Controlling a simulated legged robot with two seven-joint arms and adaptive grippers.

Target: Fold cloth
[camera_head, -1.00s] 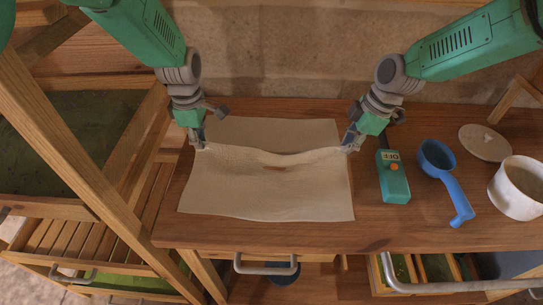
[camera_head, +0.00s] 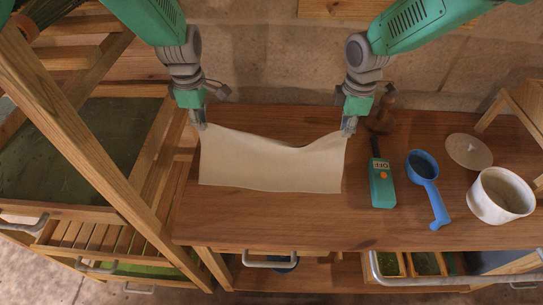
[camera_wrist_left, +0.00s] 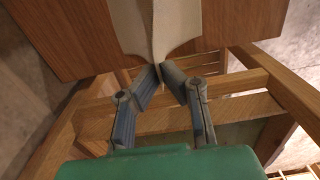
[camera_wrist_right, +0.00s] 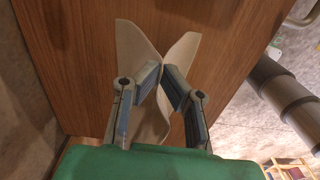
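A cream cloth (camera_head: 272,168) hangs between my two grippers above the wooden table (camera_head: 300,222). Its top edge sags in the middle and its lower part reaches down toward the tabletop; whether it touches cannot be told. My left gripper (camera_head: 200,126) is shut on the cloth's upper left corner, and the cloth (camera_wrist_left: 160,22) shows pinched at the fingertips (camera_wrist_left: 160,70) in the left wrist view. My right gripper (camera_head: 348,132) is shut on the upper right corner; in the right wrist view the cloth (camera_wrist_right: 130,55) bunches around the fingertips (camera_wrist_right: 160,73).
Right of the cloth are a teal meter (camera_head: 381,183), a blue ladle (camera_head: 430,185), a white pot (camera_head: 500,195), a round lid (camera_head: 469,151) and a brown bottle (camera_head: 382,112). A wooden frame (camera_head: 85,145) stands left. The table front is clear.

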